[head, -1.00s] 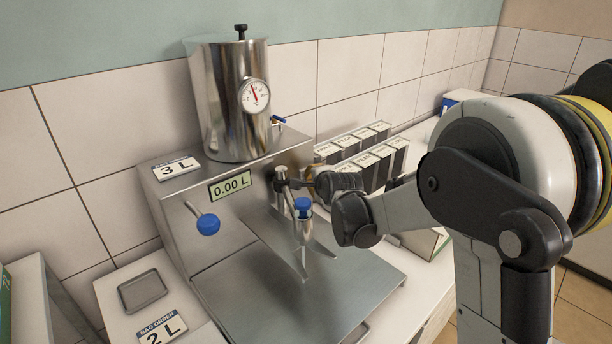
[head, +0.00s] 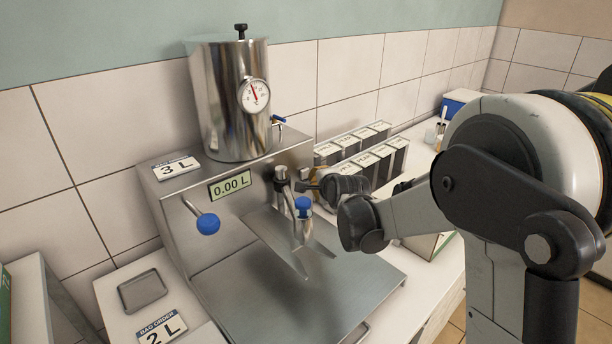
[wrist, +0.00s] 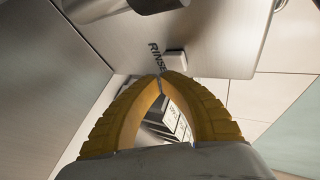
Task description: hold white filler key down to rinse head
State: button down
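The white key (wrist: 175,61) sits on the steel panel in the wrist view, beside the printed word RINSE. My gripper (wrist: 161,77) has yellow fingers whose tips meet, with nothing held between them. The tips overlap the key's lower left edge in the wrist view; I cannot tell whether they touch it. In the head view my gripper (head: 301,187) reaches in from the right beside the filler head (head: 283,185). The key is not visible there. The display (head: 230,187) on the filler body (head: 170,205) reads 0.00 L.
A steel tank (head: 228,110) with a dial stands on the filler. A lever with a blue knob (head: 208,224) sticks out in front, and another blue knob (head: 303,204) is close to my gripper. The drip plate (head: 340,290) is clear.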

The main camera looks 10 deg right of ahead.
dwell(0.3)
jog(key=s+d, duration=0.1)
jog(key=s, duration=0.1)
jog(key=s+d, duration=0.2)
dwell(0.4)
